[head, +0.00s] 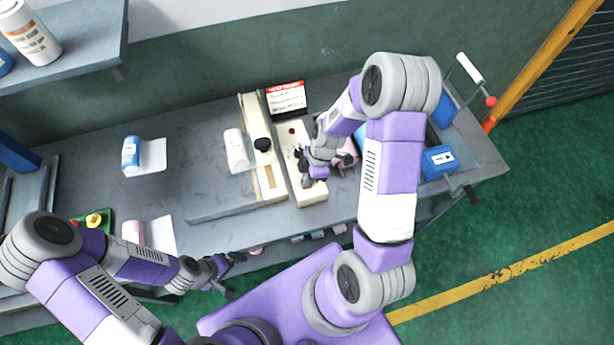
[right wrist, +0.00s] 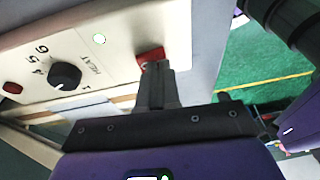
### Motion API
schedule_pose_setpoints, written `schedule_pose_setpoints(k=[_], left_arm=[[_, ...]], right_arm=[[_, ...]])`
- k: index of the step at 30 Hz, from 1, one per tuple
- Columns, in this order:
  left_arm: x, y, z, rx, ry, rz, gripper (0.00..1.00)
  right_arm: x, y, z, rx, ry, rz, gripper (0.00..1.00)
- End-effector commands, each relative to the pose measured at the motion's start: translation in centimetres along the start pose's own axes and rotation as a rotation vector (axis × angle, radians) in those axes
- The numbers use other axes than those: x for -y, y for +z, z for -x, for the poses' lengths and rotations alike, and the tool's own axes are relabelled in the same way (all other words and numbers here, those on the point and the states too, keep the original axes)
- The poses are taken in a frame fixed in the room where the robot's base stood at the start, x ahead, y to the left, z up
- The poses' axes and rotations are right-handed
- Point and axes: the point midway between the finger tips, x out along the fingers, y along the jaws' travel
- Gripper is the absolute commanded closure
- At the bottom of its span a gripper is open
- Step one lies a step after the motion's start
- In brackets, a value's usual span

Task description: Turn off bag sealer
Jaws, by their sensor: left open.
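The bag sealer (head: 262,150) is a long cream machine with a black knob on its arm, standing on the grey bench. Its cream control box (head: 310,192) lies along its right side. In the right wrist view the panel (right wrist: 100,38) carries a black HEAT dial (right wrist: 65,76), a red round part (right wrist: 12,87) and a red switch (right wrist: 150,56). My right gripper (head: 304,167) is over the box; its fingers (right wrist: 158,66) are together, tips at the red switch. I cannot tell if they touch it. My left gripper (head: 236,272) is open and empty by the bench's front edge.
A red-and-white sign (head: 286,98) stands behind the sealer. A blue roll (head: 131,154) with a white sheet lies further left. A blue box (head: 438,162) is at the bench's right end.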

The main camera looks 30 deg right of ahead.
Motion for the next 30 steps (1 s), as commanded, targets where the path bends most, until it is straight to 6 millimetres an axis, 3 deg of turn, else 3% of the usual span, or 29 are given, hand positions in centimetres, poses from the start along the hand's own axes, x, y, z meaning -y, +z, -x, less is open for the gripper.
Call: schedule_pose_setpoints(k=[8, 14, 24, 30], left_arm=[[-0.2, 0.0, 0.6, 0.0, 0.0, 0.0, 0.0], [-1.0, 0.1, 2.7, 0.0, 0.0, 0.0, 0.0], [-0.8, 0.1, 2.3, 0.0, 0.0, 0.0, 0.0], [-0.8, 0.1, 2.3, 0.0, 0.0, 0.0, 0.0]], right_arm=[[0.3, -0.3, 0.7, 0.0, -0.006, 0.0, 1.0], [0.6, -1.7, 4.2, 0.0, -0.003, 0.009, 1.0], [1.0, -1.6, 10.6, 0.0, 0.003, 0.01, 1.0], [1.3, -1.6, 13.0, 0.0, -0.001, 0.009, 1.0]])
